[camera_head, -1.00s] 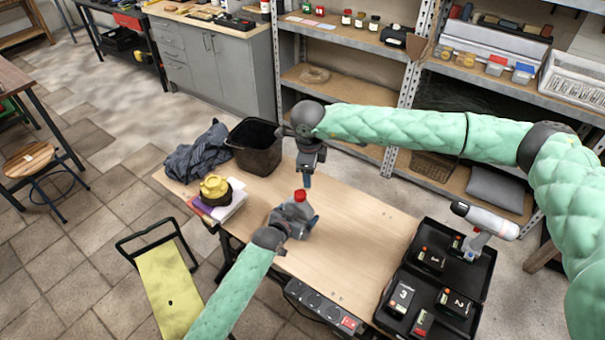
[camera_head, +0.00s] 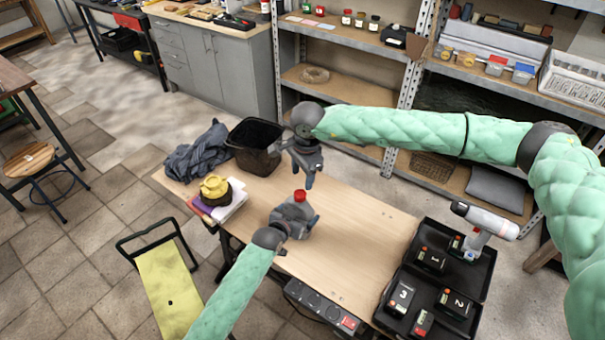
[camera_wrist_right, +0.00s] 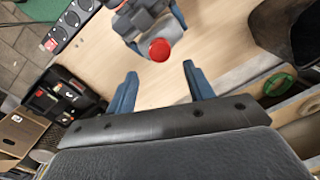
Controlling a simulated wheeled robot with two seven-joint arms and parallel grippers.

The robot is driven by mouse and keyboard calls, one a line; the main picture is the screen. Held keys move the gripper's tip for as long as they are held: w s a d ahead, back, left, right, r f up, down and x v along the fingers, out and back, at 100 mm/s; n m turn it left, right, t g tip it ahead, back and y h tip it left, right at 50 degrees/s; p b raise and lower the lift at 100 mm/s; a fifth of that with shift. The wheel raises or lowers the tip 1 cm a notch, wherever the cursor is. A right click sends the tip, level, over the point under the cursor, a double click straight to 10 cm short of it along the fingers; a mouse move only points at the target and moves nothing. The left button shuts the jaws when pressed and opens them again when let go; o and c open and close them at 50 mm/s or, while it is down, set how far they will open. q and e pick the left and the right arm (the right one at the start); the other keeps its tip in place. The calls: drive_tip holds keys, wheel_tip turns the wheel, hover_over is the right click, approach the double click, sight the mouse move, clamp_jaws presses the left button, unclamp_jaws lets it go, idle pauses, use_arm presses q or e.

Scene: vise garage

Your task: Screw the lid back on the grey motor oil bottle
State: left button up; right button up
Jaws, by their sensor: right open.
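The grey motor oil bottle (camera_head: 297,212) stands on the wooden workbench (camera_head: 345,250), and its red lid (camera_head: 300,195) sits on its top. Whether the lid is screwed tight cannot be told. My left gripper (camera_head: 293,222) is around the bottle's body; its fingers are largely hidden at this size. My right gripper (camera_head: 308,182) hangs above and behind the bottle with its fingers apart and empty. In the right wrist view the red lid (camera_wrist_right: 159,50) lies beyond the blue fingertips, apart from them.
A black bin (camera_head: 256,163), a dark cloth (camera_head: 198,152) and a yellow item (camera_head: 215,187) on stacked things are at the bench's left end. An open black case (camera_head: 398,313) with batteries and a drill (camera_head: 487,220) is at the right. The bench middle is clear.

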sight(301, 193)
use_arm(q)
drive_tip(key=shift+r, duration=0.1)
use_arm(e)
drive_tip(key=shift+w+a+f, duration=0.1)
drive_tip(key=shift+a+f, duration=0.05)
drive_tip(key=shift+f, duration=1.85)
drive_tip(key=shift+w+a+f, duration=0.1)
drive_tip(key=shift+f, duration=1.9)
drive_tip(key=shift+c, duration=0.2)
drive_tip(key=c, duration=0.9)
drive_tip(key=shift+c, duration=0.2)
drive_tip(key=o, duration=1.2)
drive_tip(key=shift+c, duration=0.2)
drive_tip(key=shift+r, duration=0.15)
wheel_tip(301, 193, up, 12)
drive_tip(key=shift+s+d+f, duration=0.2)
drive_tip(key=shift+s+d, duration=0.05)
drive_tip(key=shift+d, duration=0.2)
